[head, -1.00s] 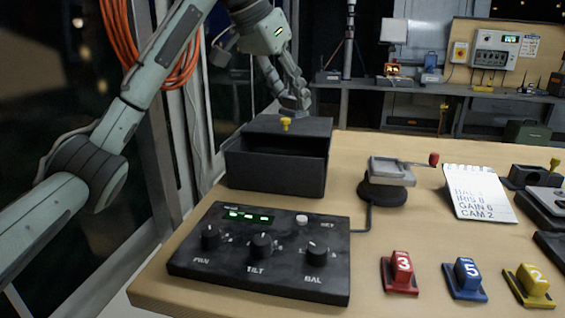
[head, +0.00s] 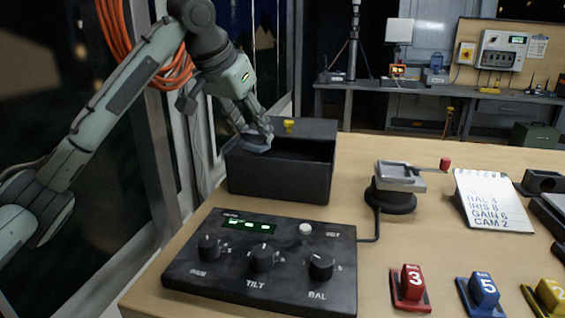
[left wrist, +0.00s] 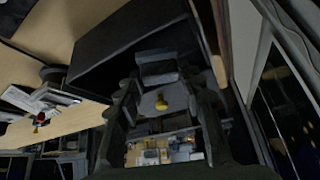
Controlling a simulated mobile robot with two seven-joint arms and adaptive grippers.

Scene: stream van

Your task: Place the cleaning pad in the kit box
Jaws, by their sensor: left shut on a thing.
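The kit box (head: 278,178) is a dark open-topped box at the back left of the table in the head view. Its dark lid (head: 312,128), with a yellow knob (head: 289,123), sits at the back of the opening. My left gripper (head: 256,134) is shut on a small grey-blue pad (head: 257,145), which I take as the cleaning pad. It holds the pad at the box's left part, at about rim height; I cannot tell whether it touches the rim. In the left wrist view the pad (left wrist: 158,70) shows between the fingers. The box's inside floor is hidden.
A control panel with knobs (head: 262,262) stands in front of the box. A crank device (head: 392,190) and a note card (head: 490,200) are to the right. Numbered blocks (head: 410,288) line the front. A window frame rises close on the left.

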